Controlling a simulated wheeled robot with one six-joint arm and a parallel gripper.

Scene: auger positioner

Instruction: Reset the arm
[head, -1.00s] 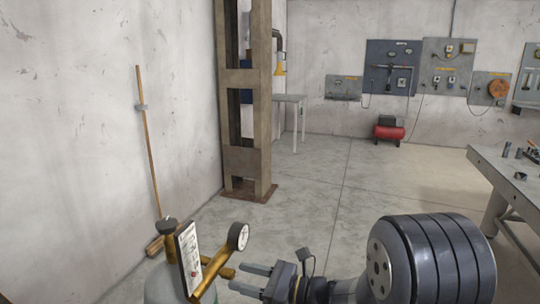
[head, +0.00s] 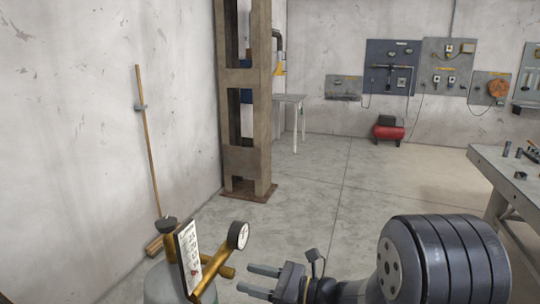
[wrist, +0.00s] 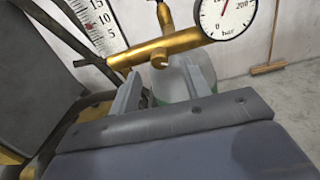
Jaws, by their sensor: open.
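My gripper (head: 262,281) is at the bottom of the head view, its two grey fingers pointing left and held apart with nothing between them. It sits just right of a brass valve assembly (head: 217,262) with a round dial gauge (head: 238,235) and a white scale plate (head: 188,258), on top of a pale cylinder (head: 165,285). In the wrist view my gripper (wrist: 163,88) shows both fingers apart, with the brass pipe (wrist: 165,45) and the gauge (wrist: 226,14) beyond them. I cannot tell whether a finger touches the brass.
A broom (head: 149,150) leans on the left wall. A rusty steel column (head: 246,130) stands behind the cylinder. A workbench (head: 505,170) is at the right and a red compressor (head: 388,131) by the back wall. The middle floor (head: 350,200) is clear.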

